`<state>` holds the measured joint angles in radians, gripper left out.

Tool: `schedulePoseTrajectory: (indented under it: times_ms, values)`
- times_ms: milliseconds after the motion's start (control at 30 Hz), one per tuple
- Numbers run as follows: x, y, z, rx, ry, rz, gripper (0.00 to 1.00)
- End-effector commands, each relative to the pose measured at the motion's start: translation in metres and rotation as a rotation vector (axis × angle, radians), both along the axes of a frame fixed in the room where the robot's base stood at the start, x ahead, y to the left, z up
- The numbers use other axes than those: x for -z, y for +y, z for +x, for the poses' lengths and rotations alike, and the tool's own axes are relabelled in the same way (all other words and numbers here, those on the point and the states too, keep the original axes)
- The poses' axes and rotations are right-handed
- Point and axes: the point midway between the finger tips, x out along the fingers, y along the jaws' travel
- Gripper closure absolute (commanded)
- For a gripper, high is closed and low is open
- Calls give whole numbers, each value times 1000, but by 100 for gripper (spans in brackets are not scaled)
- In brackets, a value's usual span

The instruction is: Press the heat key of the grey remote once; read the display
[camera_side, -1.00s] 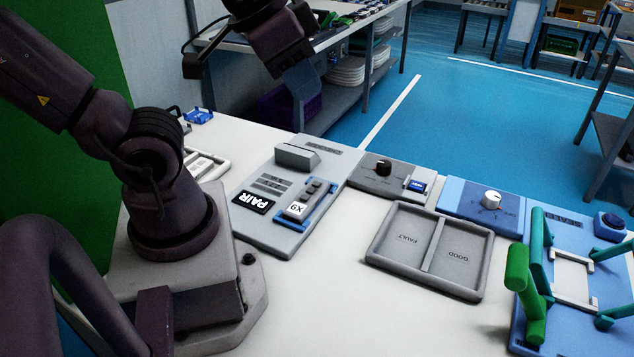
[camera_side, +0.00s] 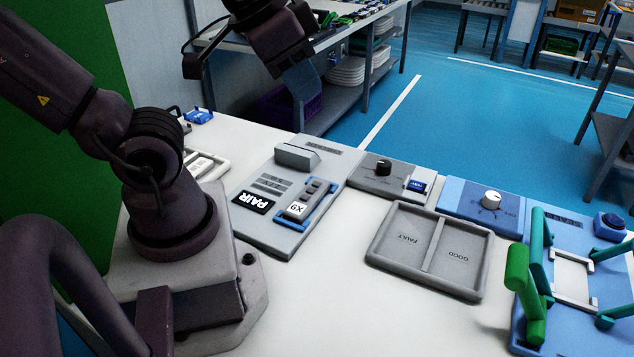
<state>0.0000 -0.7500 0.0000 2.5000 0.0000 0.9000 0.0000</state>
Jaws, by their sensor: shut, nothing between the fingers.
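The grey remote (camera_side: 313,192) lies in a blue-edged holder on a grey panel (camera_side: 285,236). Small dark keys show on it, and a white label reading "X9" covers its near end. Which key is the heat key is too small to tell. A black display (camera_side: 253,202) reading "PAIR" sits on the panel left of the remote. My gripper (camera_side: 302,88) hangs high above and behind the panel, near the top of the view, apart from the remote. Its jaws are shut and empty.
A raised grey block (camera_side: 297,156) stands at the panel's back. To the right are a black-knob box (camera_side: 366,182), a FAULT/GOOD tray (camera_side: 377,262), a blue white-knob box (camera_side: 471,209) and a fixture with a green lever (camera_side: 521,285). The white table front is clear.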

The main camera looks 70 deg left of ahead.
Motion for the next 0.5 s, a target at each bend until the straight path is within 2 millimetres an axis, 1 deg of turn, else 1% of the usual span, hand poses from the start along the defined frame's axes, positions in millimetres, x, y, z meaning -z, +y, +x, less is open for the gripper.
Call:
schedulePoseTrajectory:
  times_ms: [367, 467, 500]
  values:
    - [0, 0, 0, 0, 0, 0, 100]
    - [1, 4, 0, -19, 5, 0, 100]
    - [4, 8, 1, -38, 20, 0, 100]
